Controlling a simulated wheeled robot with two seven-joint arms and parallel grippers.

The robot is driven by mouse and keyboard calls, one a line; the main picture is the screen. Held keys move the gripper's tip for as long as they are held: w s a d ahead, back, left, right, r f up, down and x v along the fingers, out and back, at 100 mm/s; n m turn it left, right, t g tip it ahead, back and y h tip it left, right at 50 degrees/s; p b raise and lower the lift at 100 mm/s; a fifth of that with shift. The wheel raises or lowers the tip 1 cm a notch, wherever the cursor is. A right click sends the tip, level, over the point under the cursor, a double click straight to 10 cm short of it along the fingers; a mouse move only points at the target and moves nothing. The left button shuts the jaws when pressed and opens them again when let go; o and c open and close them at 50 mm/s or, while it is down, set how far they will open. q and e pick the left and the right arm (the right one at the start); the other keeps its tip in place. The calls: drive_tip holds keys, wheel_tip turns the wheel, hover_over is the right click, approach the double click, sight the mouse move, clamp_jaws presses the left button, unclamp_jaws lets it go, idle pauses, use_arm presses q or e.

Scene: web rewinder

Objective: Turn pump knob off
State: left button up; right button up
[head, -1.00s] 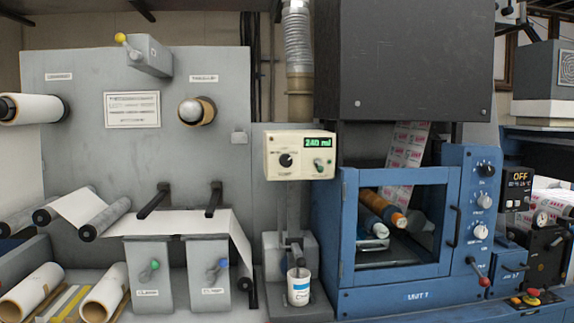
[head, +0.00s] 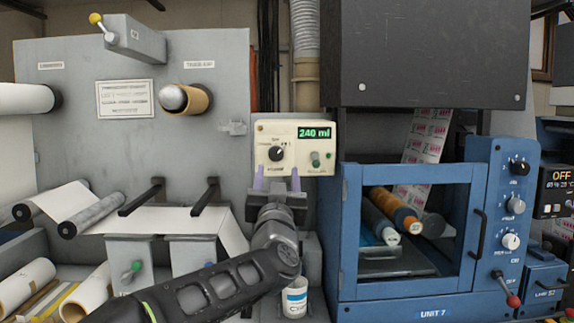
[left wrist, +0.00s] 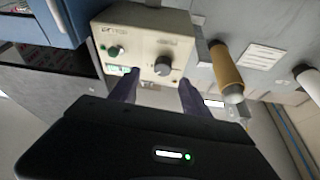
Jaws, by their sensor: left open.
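The cream pump box (head: 294,133) has a green display reading 240 ml. My right gripper is not in view.
A white cup (head: 295,298) stands below the box, beside my arm. To the right is the blue press unit (head: 430,306) with a windowed door. To the left, a grey panel (head: 100,65) carries rolls and two black bars (head: 142,196).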

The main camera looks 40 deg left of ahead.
sight(276, 155)
use_arm(q)
drive_tip(key=x, duration=0.2)
drive_tip(key=p+x, duration=0.1)
drive_tip(key=x, duration=0.2)
drive_tip(key=p+x, duration=0.1)
drive_tip(key=x, duration=0.1)
drive_tip(key=shift+s+a+r, duration=0.1)
drive_tip(key=shift+a+r, duration=0.2)
drive_tip(key=shift+r, duration=0.05)
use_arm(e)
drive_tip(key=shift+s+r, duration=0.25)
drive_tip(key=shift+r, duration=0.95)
use_arm(q)
clamp_jaws()
